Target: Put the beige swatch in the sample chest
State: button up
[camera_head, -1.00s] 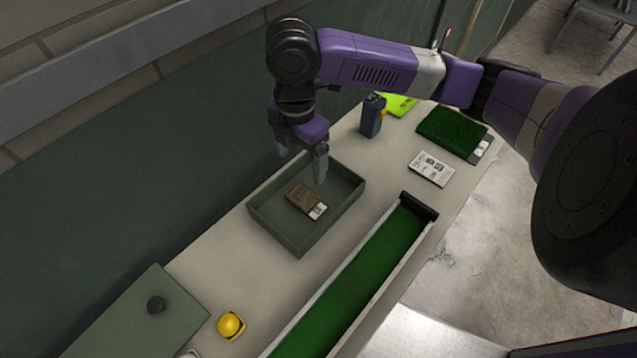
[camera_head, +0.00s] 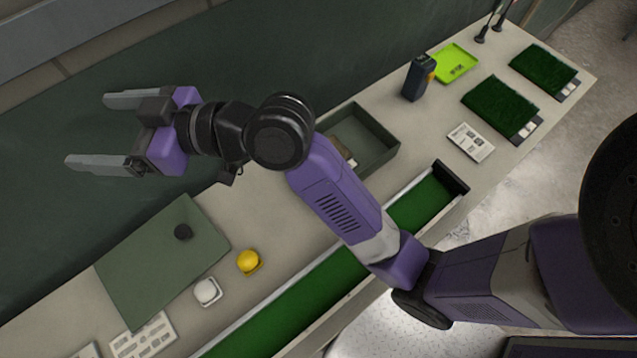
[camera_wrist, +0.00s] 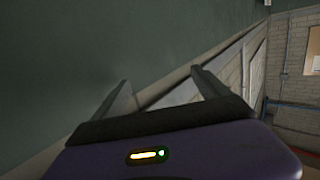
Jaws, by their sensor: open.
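The sample chest (camera_head: 386,158) appears to be the open green box on the table, and my arm covers its near left part. A small piece of a swatch (camera_head: 351,162) with a pale edge shows inside the chest beside my arm; most of it is hidden. The flat green panel with a dark knob (camera_head: 140,255), which looks like the chest's lid, lies on the table to the left. My gripper (camera_head: 88,131) is open and empty, raised to the left of the chest, fingers pointing left. Its two fingers also show apart in the wrist view (camera_wrist: 160,78).
A long green turf trough (camera_head: 290,305) runs along the front. A yellow object (camera_head: 248,261) and a white object (camera_head: 207,291) stand near the panel. A dark handheld device (camera_head: 417,78), a lime tray (camera_head: 455,62), a printed card (camera_head: 471,142) and turf samples (camera_head: 499,106) lie right.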

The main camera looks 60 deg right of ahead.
jog(key=s+d+f+m+t+h, duration=0.1)
jog(key=s+d+f+m+h, duration=0.1)
jog(key=s+f+m+h, duration=0.4)
jog(key=s+d+f+m+h, duration=0.25)
jog(key=s+f, duration=0.45)
jog(key=s, duration=0.4)
jog(key=s+d+n, duration=0.1)
jog(key=s+d, duration=0.1)
jog(key=s, duration=0.4)
jog(key=s+d+f+n, duration=0.1)
jog(key=s+d, duration=0.2)
jog(key=s, duration=0.3)
jog(key=s+d+n, duration=0.1)
jog(key=s+d, duration=0.2)
jog(key=s, duration=0.3)
jog(key=shift+s+d+f+g, duration=0.15)
jog(key=shift+s+d+g, duration=0.1)
jog(key=shift+s+g, duration=0.15)
jog(key=shift+f+b, duration=0.35)
jog(key=shift+f, duration=0.05)
